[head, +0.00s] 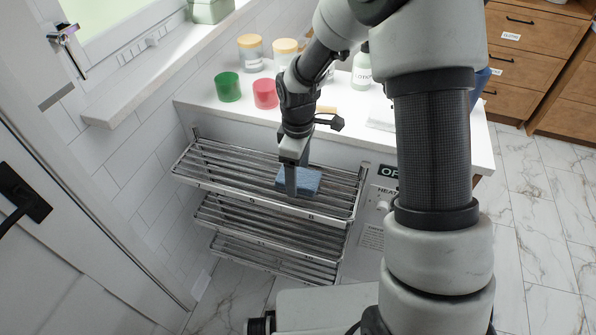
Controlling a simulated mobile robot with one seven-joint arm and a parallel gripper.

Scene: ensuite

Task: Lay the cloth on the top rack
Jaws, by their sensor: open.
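A folded blue cloth (310,181) lies on the top rack (232,168) of a metal rack with several tiers, toward its right end. My gripper (292,188) points down over the cloth's left part and hides some of it. The gripper is open. I cannot tell from this view whether its fingers touch the cloth.
A white counter (200,98) stands behind the rack, with a green jar (228,87), a red jar (265,93), yellow-lidded jars (250,52) and a pump bottle (361,72). Two lower racks (262,228) hang below. A door (60,200) is at left. Marble floor at right is clear.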

